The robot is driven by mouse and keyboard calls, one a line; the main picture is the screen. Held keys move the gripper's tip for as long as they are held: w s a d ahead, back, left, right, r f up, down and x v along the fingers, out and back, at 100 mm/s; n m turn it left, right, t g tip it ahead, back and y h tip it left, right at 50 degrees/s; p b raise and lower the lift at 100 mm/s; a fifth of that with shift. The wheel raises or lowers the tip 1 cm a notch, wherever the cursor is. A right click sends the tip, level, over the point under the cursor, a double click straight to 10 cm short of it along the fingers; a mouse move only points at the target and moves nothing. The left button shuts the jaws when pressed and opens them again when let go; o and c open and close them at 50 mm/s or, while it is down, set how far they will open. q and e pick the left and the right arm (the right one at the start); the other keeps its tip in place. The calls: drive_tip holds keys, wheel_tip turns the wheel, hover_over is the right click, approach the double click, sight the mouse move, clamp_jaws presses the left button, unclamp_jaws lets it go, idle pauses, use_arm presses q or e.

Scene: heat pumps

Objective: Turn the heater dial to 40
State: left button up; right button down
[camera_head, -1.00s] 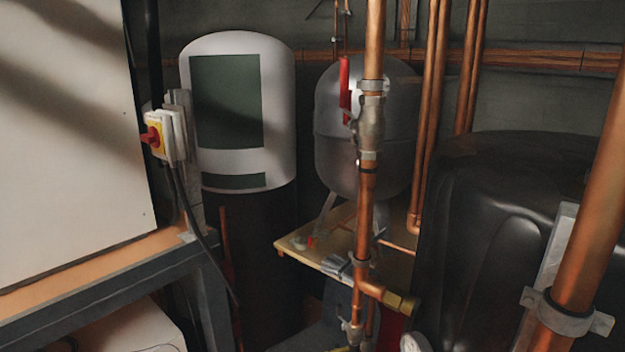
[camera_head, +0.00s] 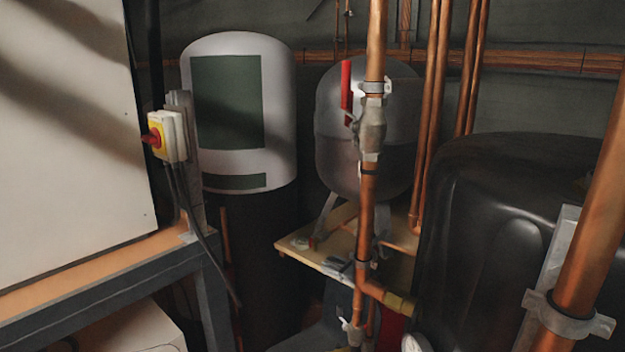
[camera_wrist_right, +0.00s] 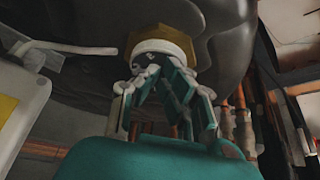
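In the right wrist view the heater dial (camera_wrist_right: 153,49) is a white round rim with a dark marked face. It sits on a brass-coloured fitting (camera_wrist_right: 165,33) on a dark, rounded body. Its markings are too small to read. My right gripper (camera_wrist_right: 158,75), with teal pads and pale links, reaches up to the dial's lower edge. Its fingertips look close together and overlap the dial in this view. I cannot tell whether they touch or grip it. The dial does not stand out in the head view, and neither gripper shows there. My left gripper is in neither view.
In the head view a copper pipe with a red lever (camera_head: 346,92) stands before a grey tank. A large black tank (camera_head: 500,250) is at right, behind another copper pipe (camera_head: 597,220). At left are a white panel, a red-yellow switch (camera_head: 157,137) and a bench frame (camera_head: 120,285).

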drive_tip(key=shift+s+d+f, duration=0.1)
drive_tip(key=shift+s, duration=0.2)
wheel_tip(320, 180, up, 5)
drive_tip(key=shift+d+f, duration=0.1)
drive_tip(key=shift+f, duration=0.05)
drive_tip(key=shift+r, duration=0.65)
drive_tip(key=shift+f, duration=0.1)
